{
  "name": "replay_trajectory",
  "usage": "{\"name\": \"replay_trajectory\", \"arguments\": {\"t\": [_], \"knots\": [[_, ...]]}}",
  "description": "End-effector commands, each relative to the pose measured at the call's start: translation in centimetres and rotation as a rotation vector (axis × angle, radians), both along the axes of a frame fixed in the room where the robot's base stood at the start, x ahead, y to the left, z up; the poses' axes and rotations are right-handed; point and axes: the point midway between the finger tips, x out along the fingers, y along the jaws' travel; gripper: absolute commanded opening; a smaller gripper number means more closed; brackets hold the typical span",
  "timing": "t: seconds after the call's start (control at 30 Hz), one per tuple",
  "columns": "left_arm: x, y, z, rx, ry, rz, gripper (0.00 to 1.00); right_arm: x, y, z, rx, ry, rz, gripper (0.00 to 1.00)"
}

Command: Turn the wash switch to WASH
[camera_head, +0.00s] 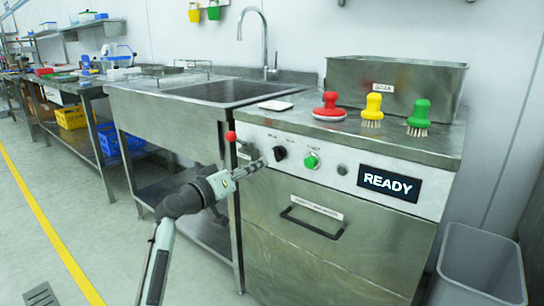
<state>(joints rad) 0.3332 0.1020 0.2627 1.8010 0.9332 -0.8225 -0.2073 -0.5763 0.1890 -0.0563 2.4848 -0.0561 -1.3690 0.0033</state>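A black rotary knob (280,153), which looks like the wash switch, sits on the light control panel of the steel machine (345,230). The lettering by it is too small to read. My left gripper (262,164) points right toward the knob, its tips just left of it and a little lower. They look apart from the knob, though the depth gap is unclear. Its fingers are seen too small to tell open from shut. My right gripper is not in view.
A green button (311,161), a small grey button (342,169) and a READY display (389,184) are right of the knob. A red-ball lever (231,136) is at the left. Brushes (372,108) stand on top; a grey bin (480,265) stands at right.

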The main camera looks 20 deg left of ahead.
Motion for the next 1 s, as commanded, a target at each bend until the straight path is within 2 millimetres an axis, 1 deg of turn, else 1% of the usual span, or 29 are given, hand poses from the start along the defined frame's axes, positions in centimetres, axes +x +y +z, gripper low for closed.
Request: {"name": "replay_trajectory", "arguments": {"t": [0.17,0.3,0.5,0.63,0.87,1.0], "knots": [[2.1,-0.8,0.1,-0.003,-0.001,-0.001,0.31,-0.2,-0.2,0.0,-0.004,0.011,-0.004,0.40],[4.3,-1.6,0.1,-0.004,0.000,0.000,0.31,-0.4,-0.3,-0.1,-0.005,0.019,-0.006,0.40],[6.5,-2.4,-0.1,-0.001,0.002,0.000,0.31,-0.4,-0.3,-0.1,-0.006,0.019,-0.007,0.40],[7.0,-2.6,0.0,0.000,0.001,0.000,0.31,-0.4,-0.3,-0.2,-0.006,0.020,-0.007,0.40],[7.1,-2.6,-0.1,0.002,0.001,0.001,0.31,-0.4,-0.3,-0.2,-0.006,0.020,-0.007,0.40],[7.1,-2.6,-0.1,0.002,0.002,0.001,0.14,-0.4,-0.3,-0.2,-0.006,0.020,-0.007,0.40]]}}
